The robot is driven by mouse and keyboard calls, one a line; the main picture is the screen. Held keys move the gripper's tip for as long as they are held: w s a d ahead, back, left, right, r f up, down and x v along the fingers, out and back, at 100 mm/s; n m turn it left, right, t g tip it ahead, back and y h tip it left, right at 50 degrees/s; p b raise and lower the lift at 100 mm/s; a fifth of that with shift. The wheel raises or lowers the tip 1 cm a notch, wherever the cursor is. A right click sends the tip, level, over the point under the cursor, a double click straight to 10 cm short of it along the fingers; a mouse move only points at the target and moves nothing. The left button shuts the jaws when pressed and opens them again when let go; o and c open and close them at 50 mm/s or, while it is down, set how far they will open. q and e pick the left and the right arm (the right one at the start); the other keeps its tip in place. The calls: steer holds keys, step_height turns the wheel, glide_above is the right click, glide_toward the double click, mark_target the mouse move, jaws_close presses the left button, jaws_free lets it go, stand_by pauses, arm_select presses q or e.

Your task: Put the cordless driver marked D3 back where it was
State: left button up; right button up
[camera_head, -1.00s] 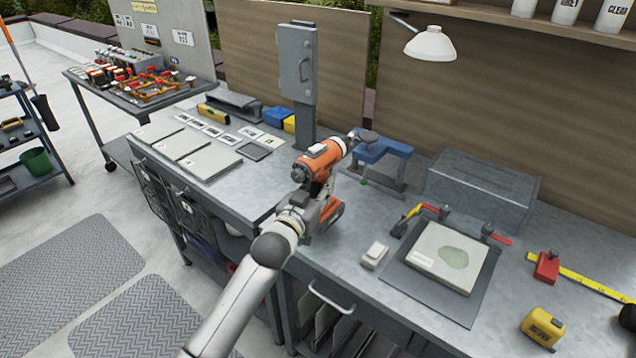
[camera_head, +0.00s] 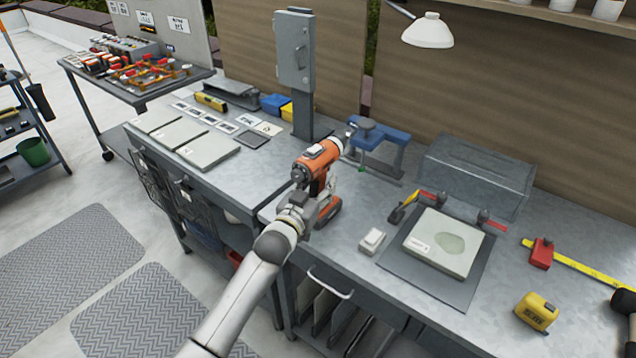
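The orange and grey cordless driver (camera_head: 317,164) is upright over the front part of the grey workbench, its nose pointing to the back right. My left gripper (camera_head: 316,203) is at the driver's handle and appears shut on it, with the arm coming in from the lower left. The orange and grey foot of the driver shows just right of the gripper. Part of the handle is hidden by the gripper. I cannot read a D3 mark, nor tell whether the foot touches the bench.
A blue clamp-like tool (camera_head: 380,143) stands behind the driver, and a grey upright box on a post (camera_head: 295,62) is behind left. A small white block (camera_head: 372,241) and a slab on a dark mat (camera_head: 418,278) lie to the right. Grey panels (camera_head: 207,150) lie left.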

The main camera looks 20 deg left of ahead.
stand_by(0.3)
arm_select(q)
steer(key=s+a+b, duration=0.1)
steer(key=s, duration=1.1)
steer(key=shift+a+r, duration=0.15)
steer(key=shift+a, duration=0.1)
steer(key=shift+w, duration=0.1)
